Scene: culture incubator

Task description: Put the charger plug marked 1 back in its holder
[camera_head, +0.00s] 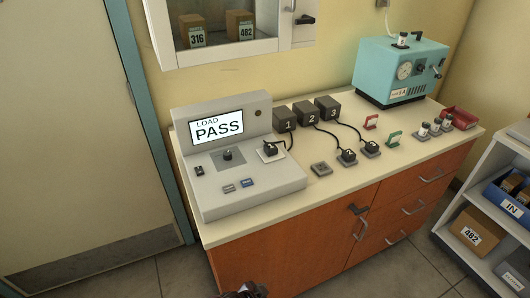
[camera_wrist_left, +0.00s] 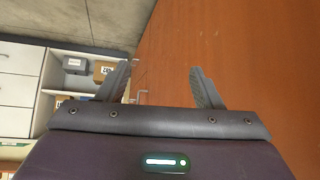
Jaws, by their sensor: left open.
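The black charger plug marked 1 (camera_head: 270,148) sits on a pale square socket on the right of the grey load tester (camera_head: 255,185). Its cable runs to the black charger block marked 1 (camera_head: 285,120). The tester's screen (camera_head: 217,127) reads LOAD PASS. An empty grey square holder (camera_head: 321,168) lies on the counter, right of the tester, in line with the holders of two other plugs. My left gripper (camera_wrist_left: 160,85) is open and empty in the left wrist view, facing the orange cabinet front. In the head view only a dark bit of my arm shows at the bottom edge. My right gripper is not in view.
Plug 2 (camera_head: 347,156) and plug 3 (camera_head: 371,147) sit in holders, cabled to blocks 2 (camera_head: 309,113) and 3 (camera_head: 328,108). A teal device (camera_head: 402,70) stands at the back right. The orange cabinet (camera_head: 310,245) has protruding handles. A shelf (camera_head: 485,215) stands right.

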